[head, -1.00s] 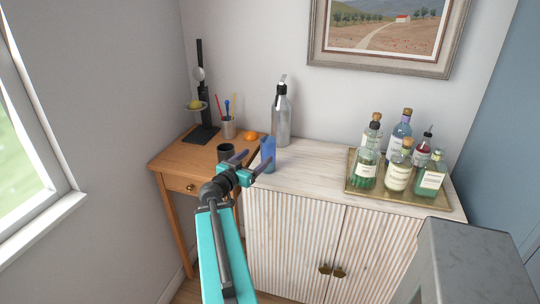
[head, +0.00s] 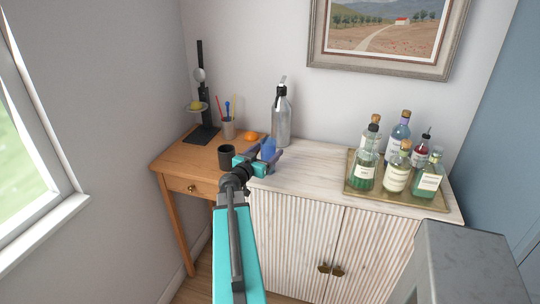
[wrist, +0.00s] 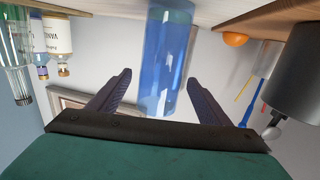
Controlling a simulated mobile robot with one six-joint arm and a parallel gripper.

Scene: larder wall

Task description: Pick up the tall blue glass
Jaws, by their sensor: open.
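The tall blue glass (head: 268,149) stands upright at the left end of the pale cabinet top. My gripper (head: 266,154) is open at it, with one finger to each side in the head view. In the wrist view, which is upside down, the glass (wrist: 166,55) shows between the two open fingers of my gripper (wrist: 153,80). A gap shows on both sides, and I see no finger touching it. My gripper hides the lower part of the glass in the head view.
A dark mug (head: 226,157) stands close left on the wooden desk (head: 172,161). A grey pump bottle (head: 281,122) stands behind the glass. A gold tray (head: 352,186) with several bottles is at the right. The cabinet top (head: 315,170) between is clear.

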